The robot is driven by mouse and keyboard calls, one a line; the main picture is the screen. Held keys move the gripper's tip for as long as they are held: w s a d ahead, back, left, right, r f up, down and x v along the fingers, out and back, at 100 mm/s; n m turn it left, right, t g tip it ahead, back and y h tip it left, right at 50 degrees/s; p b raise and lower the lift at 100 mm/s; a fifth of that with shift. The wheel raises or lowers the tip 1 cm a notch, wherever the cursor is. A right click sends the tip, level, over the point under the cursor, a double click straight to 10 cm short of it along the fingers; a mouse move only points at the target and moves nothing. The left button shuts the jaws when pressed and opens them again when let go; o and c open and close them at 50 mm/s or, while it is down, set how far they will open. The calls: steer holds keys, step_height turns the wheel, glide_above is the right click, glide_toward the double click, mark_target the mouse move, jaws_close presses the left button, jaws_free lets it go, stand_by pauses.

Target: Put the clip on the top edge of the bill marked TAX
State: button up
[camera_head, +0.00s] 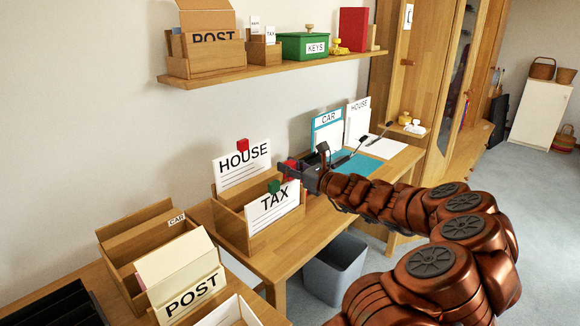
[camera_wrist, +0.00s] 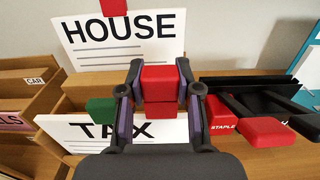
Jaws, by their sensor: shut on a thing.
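The bill marked TAX (camera_head: 275,208) stands in the front slot of a wooden letter holder (camera_head: 232,228); it also shows in the wrist view (camera_wrist: 75,145). A green clip (camera_head: 274,187) sits on its top edge, left of my gripper in the wrist view (camera_wrist: 101,109). My gripper (camera_head: 291,171) is shut on a red clip (camera_wrist: 160,78) near the bill's top right corner. The clip's lower part overlaps the bill's top edge in the wrist view; I cannot tell whether it touches. The fingers hide its sides.
The bill marked HOUSE (camera_head: 243,167) stands behind, with a red clip (camera_head: 243,145) on top. A red and black stapler (camera_wrist: 265,130) lies right of my gripper. A POST box (camera_head: 182,275) stands at front left, and a shelf (camera_head: 270,68) hangs above.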

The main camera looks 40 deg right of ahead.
mark_target(290, 182)
steer(key=shift+f+b, duration=0.6)
steer(key=shift+f, duration=1.15)
stand_by(0.7)
steer(key=o, duration=1)
steer(key=shift+c, duration=0.2)
steer(key=o, duration=0.5)
steer(key=shift+r, duration=0.15)
steer(key=shift+r+p, duration=3.45)
steer(key=shift+r, duration=0.45)
